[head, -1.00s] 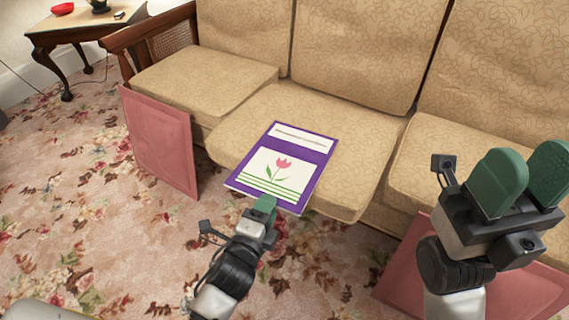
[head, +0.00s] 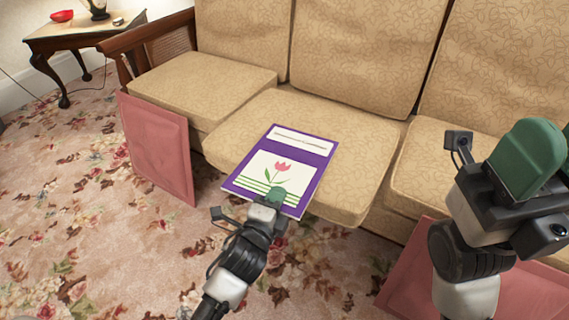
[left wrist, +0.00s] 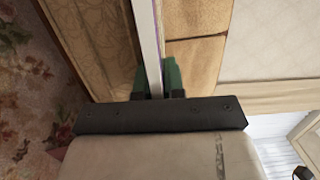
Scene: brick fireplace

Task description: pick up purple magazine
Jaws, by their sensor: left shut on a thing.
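The purple magazine (head: 245,180), with a white panel, a pink tulip and green stripes, lies on the middle sofa cushion (head: 355,175), its near edge jutting past the cushion's front. My left gripper (head: 277,197) is at that near edge, shut on the magazine. In the left wrist view the magazine shows edge-on as a thin pale strip (left wrist: 148,45) between the green fingers of the left gripper (left wrist: 156,78). My right gripper (head: 557,145) is raised at the right, its green fingers apart and empty, one partly cut off by the frame.
The beige sofa's backrests (head: 355,55) stand behind the magazine. A pink panel (head: 158,145) is at the left front of the sofa, another (head: 410,260) at the right. A wooden side table (head: 75,38) stands at the back left. Floral carpet (head: 110,240) lies open at the left.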

